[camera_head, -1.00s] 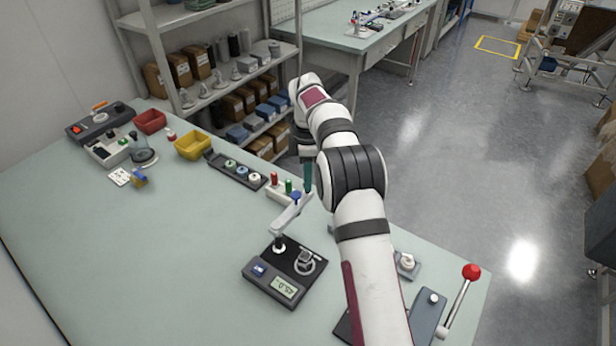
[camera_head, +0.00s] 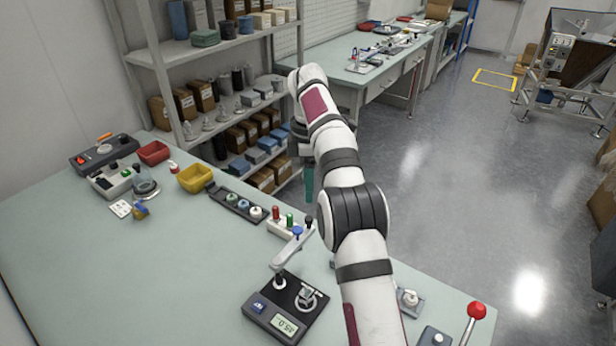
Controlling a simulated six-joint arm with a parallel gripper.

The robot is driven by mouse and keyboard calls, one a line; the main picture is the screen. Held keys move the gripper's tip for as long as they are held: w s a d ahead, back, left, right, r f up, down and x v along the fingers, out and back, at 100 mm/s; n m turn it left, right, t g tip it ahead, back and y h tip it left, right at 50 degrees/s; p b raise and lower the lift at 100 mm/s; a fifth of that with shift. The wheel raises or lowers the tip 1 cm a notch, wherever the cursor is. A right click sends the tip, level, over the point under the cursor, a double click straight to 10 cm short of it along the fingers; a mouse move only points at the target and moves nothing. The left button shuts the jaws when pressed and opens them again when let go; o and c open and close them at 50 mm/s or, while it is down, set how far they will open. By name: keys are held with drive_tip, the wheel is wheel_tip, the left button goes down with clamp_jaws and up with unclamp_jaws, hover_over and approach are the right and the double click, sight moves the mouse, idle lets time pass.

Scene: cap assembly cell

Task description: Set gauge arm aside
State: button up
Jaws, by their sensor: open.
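The gauge (camera_head: 262,309) is a dark box with a lit display, near the front middle of the bench. Its pale gauge arm (camera_head: 292,250) reaches from a post on the box up and right in the picture, away from the round seat with a small metal part (camera_head: 307,295). A dark upright knob (camera_head: 309,223) stands at the arm's far end. My gripper (camera_head: 309,197) has teal fingers, is open and hangs above this knob, seemingly apart from it. Only part of the fingers shows.
A dark tray of round caps (camera_head: 238,203), a yellow bin (camera_head: 195,178) and a red bin (camera_head: 153,152) lie farther left. A red-knobbed lever (camera_head: 476,311) stands at right.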

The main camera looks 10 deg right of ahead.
drive_tip(key=shift+r, duration=1.5)
drive_tip(key=s+a+r+m, duration=0.1)
drive_tip(key=s+r+m, duration=0.35)
drive_tip(key=s, duration=0.25)
drive_tip(key=s+r+m, duration=0.3)
drive_tip(key=s+m, duration=0.2)
drive_tip(key=s, duration=0.3)
drive_tip(key=s+a+f+m, duration=0.1)
drive_tip(key=s+f+m, duration=0.2)
drive_tip(key=s, duration=0.5)
drive_tip(key=s+a+f+m+y, duration=0.1)
drive_tip(key=s+f+m, duration=0.3)
drive_tip(key=s, duration=0.5)
drive_tip(key=s+f+m, duration=0.4)
drive_tip(key=s+m, duration=0.2)
drive_tip(key=s, duration=0.3)
drive_tip(key=shift+a+y, duration=0.4)
